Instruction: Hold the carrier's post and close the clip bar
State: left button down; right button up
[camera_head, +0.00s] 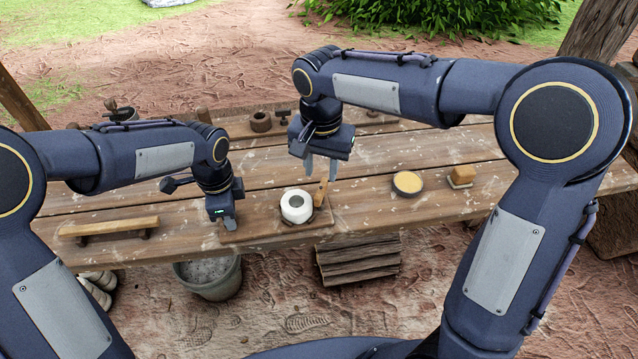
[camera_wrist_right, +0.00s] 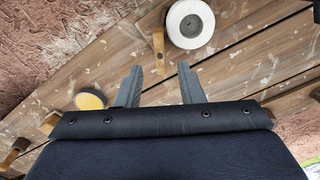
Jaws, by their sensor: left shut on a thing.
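The carrier (camera_head: 258,229) is a flat wooden board near the table's front edge. A white ring-shaped piece with a dark hole (camera_head: 297,207) sits on its right part and also shows in the right wrist view (camera_wrist_right: 178,30). A light wooden bar (camera_head: 321,193), apparently the clip bar, stands raised beside the white piece; it also shows in the wrist view (camera_wrist_right: 158,45). My left gripper (camera_head: 229,223) is shut at the carrier's left end, on what seems to be its post, which the fingers hide. My right gripper (camera_head: 321,171) is open and empty above the bar, fingers pointing down.
A bowl of yellow material (camera_head: 407,183) and a tan block (camera_head: 462,175) stand to the right. A long wooden bar on feet (camera_head: 109,228) lies at the left. Small dark items (camera_head: 262,121) stand on a back shelf. A bucket (camera_head: 209,277) is below the table's front edge.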

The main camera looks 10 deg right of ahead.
aim_at(321, 187)
notch_tip(321, 187, down, 6)
jog(key=shift+r, duration=0.15)
grip_shut()
dwell(0.3)
